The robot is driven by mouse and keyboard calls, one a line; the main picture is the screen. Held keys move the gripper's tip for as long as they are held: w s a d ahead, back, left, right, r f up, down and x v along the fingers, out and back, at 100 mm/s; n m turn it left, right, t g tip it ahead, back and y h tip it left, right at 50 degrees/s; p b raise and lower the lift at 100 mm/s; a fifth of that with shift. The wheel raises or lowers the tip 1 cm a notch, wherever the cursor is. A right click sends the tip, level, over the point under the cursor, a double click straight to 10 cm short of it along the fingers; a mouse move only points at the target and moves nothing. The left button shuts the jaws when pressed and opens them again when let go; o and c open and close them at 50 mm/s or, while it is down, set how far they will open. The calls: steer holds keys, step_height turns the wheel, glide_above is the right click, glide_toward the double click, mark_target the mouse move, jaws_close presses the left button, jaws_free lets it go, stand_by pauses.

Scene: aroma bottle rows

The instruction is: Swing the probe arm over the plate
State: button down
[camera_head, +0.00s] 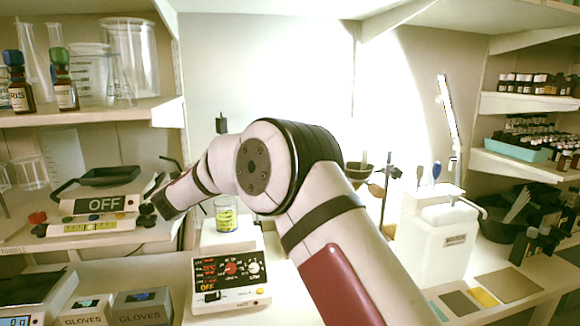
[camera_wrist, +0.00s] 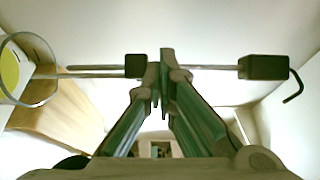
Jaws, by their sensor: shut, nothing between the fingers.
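The plate is the white top (camera_head: 212,243) of a stirrer with a control panel (camera_head: 230,280) whose display reads OFF. A glass beaker (camera_head: 227,215) with yellow contents stands on it. A dark upright post end (camera_head: 221,124) shows behind my arm. In the wrist view, a thin metal rod (camera_wrist: 210,68) runs across, with a black block (camera_wrist: 135,66) near the middle and another block (camera_wrist: 263,67) with a bent hook at right. It looks like the probe arm. My gripper (camera_wrist: 160,80) is shut and empty, its tips at the rod; contact is unclear. My arm hides much of the stand.
Glove boxes (camera_head: 142,306) are at front left. A white container (camera_head: 432,235) and flat sample squares (camera_head: 508,284) are on the right bench. A round rim with yellow (camera_wrist: 28,68) is at left in the wrist view.

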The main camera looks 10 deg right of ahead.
steer(key=shift+a+f, duration=0.2)
steer(key=shift+f, duration=0.15)
steer(key=r+v, duration=0.1)
steer(key=v, duration=1.1)
steer(key=s+d+r+n+y+p, duration=0.2)
steer(key=s+r+n+y, duration=0.25)
steer(key=r+n, duration=0.25)
steer(key=s+d+r+n+y+p, duration=0.2)
steer(key=s+r+n+y, duration=0.2)
steer(key=r+n+y, duration=0.3)
steer(key=s+d+f+n+g+h+p, duration=0.1)
steer(key=s+d+f+n+g, duration=0.2)
steer(key=s+d, duration=0.4)
steer(key=s+d+f+n+g+h+p, duration=0.1)
steer(key=s+d+g, duration=0.4)
steer(key=s, duration=1.6)
steer(key=s+d+f+n+g+h+p, duration=0.2)
steer(key=s+d+f, duration=0.4)
steer(key=s, duration=0.8)
steer(key=d+n+g+p, duration=0.1)
steer(key=d+n+g, duration=0.1)
steer(key=d, duration=0.1)
steer(key=shift+s+d+n, duration=0.15)
steer(key=shift+s+n, duration=0.05)
steer(key=shift+n, duration=0.2)
